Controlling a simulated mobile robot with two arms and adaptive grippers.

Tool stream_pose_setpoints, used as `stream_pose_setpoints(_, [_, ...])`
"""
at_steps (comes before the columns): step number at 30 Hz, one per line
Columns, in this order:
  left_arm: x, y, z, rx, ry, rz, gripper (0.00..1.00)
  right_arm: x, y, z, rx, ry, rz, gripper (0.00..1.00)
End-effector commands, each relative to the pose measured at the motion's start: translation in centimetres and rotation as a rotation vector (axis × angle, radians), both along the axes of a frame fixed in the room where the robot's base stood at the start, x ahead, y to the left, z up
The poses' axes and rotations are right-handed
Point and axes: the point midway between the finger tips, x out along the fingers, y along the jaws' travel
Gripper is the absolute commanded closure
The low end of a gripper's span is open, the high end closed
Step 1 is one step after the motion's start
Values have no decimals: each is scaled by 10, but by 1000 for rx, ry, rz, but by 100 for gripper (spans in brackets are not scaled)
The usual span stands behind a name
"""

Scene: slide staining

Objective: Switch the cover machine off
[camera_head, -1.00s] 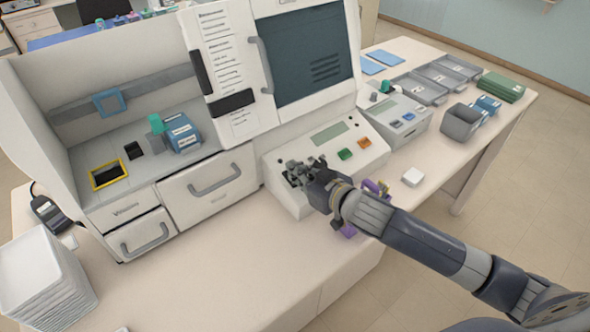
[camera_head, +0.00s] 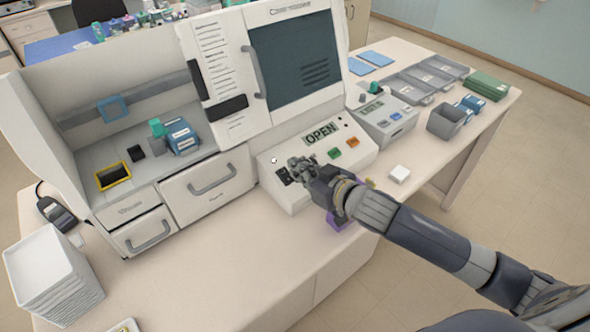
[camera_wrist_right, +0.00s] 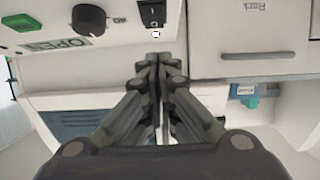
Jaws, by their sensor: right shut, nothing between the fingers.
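The cover machine (camera_head: 225,122) is the large white unit with a dark window. Its sloped control panel (camera_head: 291,203) has a lit display (camera_head: 320,133) reading OPEN, a green button (camera_head: 334,153) and an orange button (camera_head: 352,142). A black rocker switch (camera_head: 283,176) sits at the panel's left end. It also shows at the top of the right wrist view (camera_wrist_right: 152,13), beside a dark round knob (camera_wrist_right: 89,20). My right gripper (camera_head: 297,163) is shut and empty, close to the switch; contact cannot be told. Which side of the switch is pressed is unclear. My left gripper is out of view.
Right of the panel stands a smaller device (camera_head: 385,122) with buttons, then grey trays (camera_head: 412,90) and a grey bin (camera_head: 445,122). A small white block (camera_head: 399,174) lies near the table edge. Stacked white trays (camera_head: 52,275) stand at left. The front table is mostly clear.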

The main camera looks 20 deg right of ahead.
Motion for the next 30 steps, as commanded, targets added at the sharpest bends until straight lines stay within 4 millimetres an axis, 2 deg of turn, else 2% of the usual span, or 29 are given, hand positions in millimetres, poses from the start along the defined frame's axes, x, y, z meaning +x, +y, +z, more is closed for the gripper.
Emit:
stream_pose_setpoints(1, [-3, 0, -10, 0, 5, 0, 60, -10, -3, -7, -4, 6, 2, 100])
stream_pose_setpoints(6, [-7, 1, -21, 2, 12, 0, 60, -36, -12, 2, -3, 6, 1, 100])
stream_pose_setpoints(12, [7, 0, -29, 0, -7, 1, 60, -62, -21, 13, -3, 5, 2, 100])
stream_pose_setpoints(17, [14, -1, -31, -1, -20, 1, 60, -73, -27, 18, -3, 5, 0, 100])
stream_pose_setpoints(30, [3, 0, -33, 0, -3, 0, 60, -80, -28, 22, -1, 4, 0, 100])
